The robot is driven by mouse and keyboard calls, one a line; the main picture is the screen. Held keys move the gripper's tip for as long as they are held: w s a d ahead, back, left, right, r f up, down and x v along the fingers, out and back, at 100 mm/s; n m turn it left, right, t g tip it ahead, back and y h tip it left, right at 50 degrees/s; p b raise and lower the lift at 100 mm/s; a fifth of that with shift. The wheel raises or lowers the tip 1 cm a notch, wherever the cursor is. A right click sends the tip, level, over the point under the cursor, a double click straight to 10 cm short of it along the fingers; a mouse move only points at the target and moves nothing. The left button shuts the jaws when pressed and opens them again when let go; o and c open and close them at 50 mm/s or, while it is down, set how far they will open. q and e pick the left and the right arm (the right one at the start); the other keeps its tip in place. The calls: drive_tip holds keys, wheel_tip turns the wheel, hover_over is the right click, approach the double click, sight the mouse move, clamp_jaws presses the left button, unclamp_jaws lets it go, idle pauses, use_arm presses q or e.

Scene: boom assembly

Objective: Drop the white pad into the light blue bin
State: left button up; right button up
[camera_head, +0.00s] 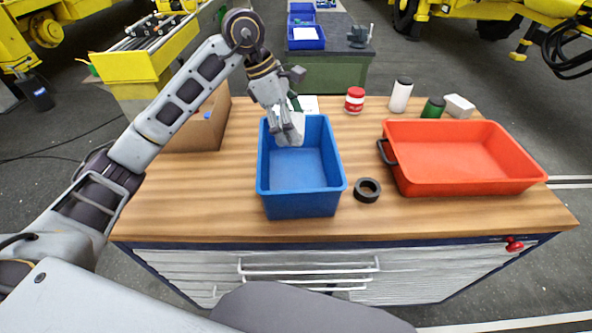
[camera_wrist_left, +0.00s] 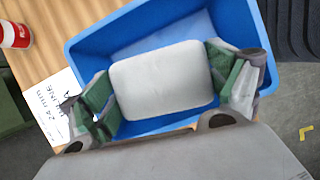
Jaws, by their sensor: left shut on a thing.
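The white pad (camera_wrist_left: 160,80) is between the green-lined fingers of my left gripper (camera_wrist_left: 170,90) in the left wrist view. The left gripper (camera_head: 287,118) is shut on the pad and points down, over the back part of the blue bin (camera_head: 298,172) in the head view. The pad (camera_head: 292,132) is partly hidden by the fingers there. The bin stands upright and open on the wooden table, and its visible floor is empty. It also shows behind the pad in the left wrist view (camera_wrist_left: 92,48). My right gripper is not in view.
A red tray (camera_head: 460,160) stands right of the bin, with a black ring (camera_head: 367,190) between them. A cardboard box (camera_head: 203,125) is at left. A red jar (camera_head: 354,100), white bottle (camera_head: 400,97), green-bodied jar (camera_head: 433,108) and white block (camera_head: 459,106) line the back.

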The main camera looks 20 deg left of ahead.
use_arm(q)
drive_tip(key=shift+f+b, duration=1)
drive_tip(key=shift+f, duration=1.25)
drive_tip(key=o, duration=0.8)
drive_tip(key=shift+c, duration=0.2)
drive_tip(key=v, duration=1.2)
drive_tip(key=shift+f, duration=0.1)
